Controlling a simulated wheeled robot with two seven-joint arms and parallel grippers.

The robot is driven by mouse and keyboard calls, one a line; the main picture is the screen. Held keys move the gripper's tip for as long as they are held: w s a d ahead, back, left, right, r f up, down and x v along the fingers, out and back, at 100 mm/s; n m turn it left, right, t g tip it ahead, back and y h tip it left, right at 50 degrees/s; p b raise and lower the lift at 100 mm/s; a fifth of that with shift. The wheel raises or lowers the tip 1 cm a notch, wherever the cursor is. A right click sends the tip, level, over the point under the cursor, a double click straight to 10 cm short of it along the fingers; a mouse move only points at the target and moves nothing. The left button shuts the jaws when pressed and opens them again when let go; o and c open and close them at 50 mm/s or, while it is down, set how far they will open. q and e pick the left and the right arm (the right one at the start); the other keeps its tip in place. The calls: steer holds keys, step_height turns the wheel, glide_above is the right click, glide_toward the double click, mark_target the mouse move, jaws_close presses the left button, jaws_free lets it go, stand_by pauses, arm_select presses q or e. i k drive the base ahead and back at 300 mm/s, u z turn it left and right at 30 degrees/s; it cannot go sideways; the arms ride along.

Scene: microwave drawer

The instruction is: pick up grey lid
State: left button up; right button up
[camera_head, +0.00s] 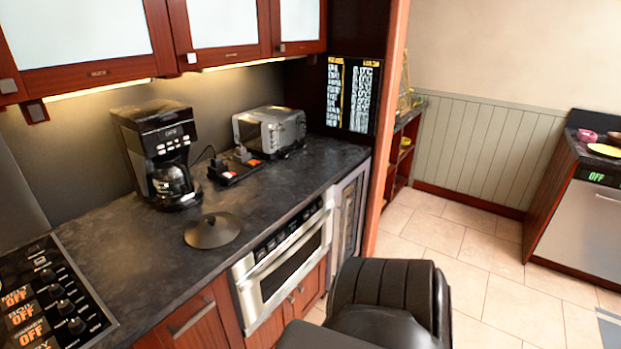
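A round dark grey lid (212,231) with a small knob on top lies flat on the black countertop (120,262). It is near the counter's front edge, in front of the coffee maker and above the left end of the built-in microwave drawer. Nothing touches or covers it. Neither my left gripper nor my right gripper shows in the head view.
A coffee maker (157,152) stands behind the lid, with a toaster (270,130) further right. The microwave drawer (283,262) is shut. A cooktop panel (52,300) is at the lower left. A black ribbed shape fills the lower middle.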

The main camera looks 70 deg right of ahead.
mark_target(215, 230)
steer(key=z, duration=0.55)
steer(key=k, duration=0.75)
steer(key=z, duration=1.35)
steer(key=i, duration=0.6)
steer(key=z, duration=1.05)
steer(key=i, duration=1.5)
steer(key=u, duration=1.2)
steer(key=i, duration=0.6)
steer(key=u, duration=0.65)
